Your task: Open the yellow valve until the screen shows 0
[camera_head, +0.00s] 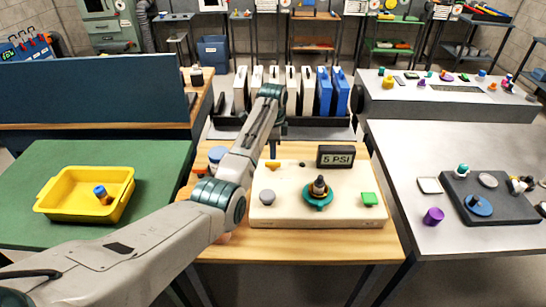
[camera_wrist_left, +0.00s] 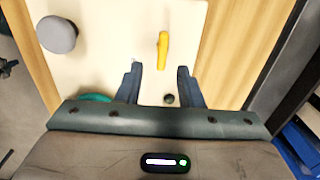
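The yellow valve (camera_head: 272,165) is a small handle at the back left of a cream panel (camera_head: 340,213) on the wooden table. The screen (camera_head: 336,157) at the panel's back reads 5 PSI. In the left wrist view the valve's handle (camera_wrist_left: 163,42) stands lengthwise in the picture. My left gripper (camera_wrist_left: 159,70) is open, with a finger on either side of the handle's near end; I see no contact. In the head view my left arm reaches over the panel's left side and its fingers are not clear. My right gripper is not in view.
The panel also bears a grey knob (camera_head: 267,197), a teal valve wheel (camera_head: 318,193) and a green button (camera_head: 369,199). A yellow tray (camera_head: 66,208) is on the green table at left. A dark board (camera_head: 487,205) with parts lies on the right table.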

